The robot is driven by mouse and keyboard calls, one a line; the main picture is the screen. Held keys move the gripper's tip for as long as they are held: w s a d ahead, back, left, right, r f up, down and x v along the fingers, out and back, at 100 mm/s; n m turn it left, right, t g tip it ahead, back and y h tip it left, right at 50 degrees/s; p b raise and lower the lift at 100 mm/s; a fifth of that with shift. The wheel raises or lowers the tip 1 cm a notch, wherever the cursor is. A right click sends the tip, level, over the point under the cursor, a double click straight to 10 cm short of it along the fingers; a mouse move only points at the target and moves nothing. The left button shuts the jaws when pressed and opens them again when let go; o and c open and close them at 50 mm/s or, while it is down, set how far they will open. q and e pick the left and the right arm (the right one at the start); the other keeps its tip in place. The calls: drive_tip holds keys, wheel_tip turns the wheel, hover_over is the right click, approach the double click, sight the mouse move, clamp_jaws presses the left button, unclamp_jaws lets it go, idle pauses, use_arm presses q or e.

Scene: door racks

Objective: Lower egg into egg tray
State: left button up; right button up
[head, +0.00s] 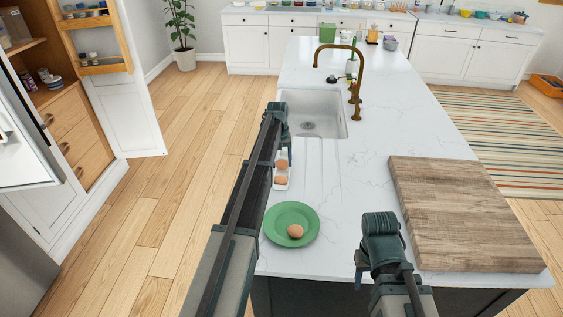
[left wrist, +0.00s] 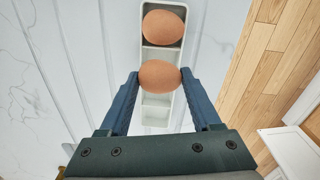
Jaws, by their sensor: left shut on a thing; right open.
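The white egg tray (left wrist: 143,52) is a narrow row of compartments, seen from above in the left wrist view. One brown egg (left wrist: 164,27) sits in its top compartment. My left gripper (left wrist: 158,78) is shut on another brown egg (left wrist: 159,84), one finger on each side, over the middle of the tray; I cannot tell whether it touches the tray. An empty compartment shows below the held egg. In the head view the tray (head: 281,187) is partly hidden behind my left arm. My right gripper (head: 362,270) is open and empty above the counter's near edge.
A green plate (head: 277,220) with one brown egg (head: 296,231) stands on the white counter (head: 340,215) nearer me. A wooden board (head: 450,215) lies at right. A sink (head: 310,112) with brass taps (head: 355,80) lies beyond the tray.

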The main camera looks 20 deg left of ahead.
sight(279, 161)
use_arm(q)
drive_tip(key=shift+f+b, duration=0.85)
drive_tip(key=shift+f, duration=0.05)
idle(0.3)
drive_tip(key=o, duration=0.9)
drive_tip(key=shift+c, duration=0.2)
drive_tip(key=shift+r, duration=0.1)
wheel_tip(279, 161, up, 14)
drive_tip(key=p, duration=1.4)
drive_tip(key=shift+s+a, duration=0.15)
drive_tip(key=shift+a, duration=0.25)
drive_tip(key=shift+f, duration=0.2)
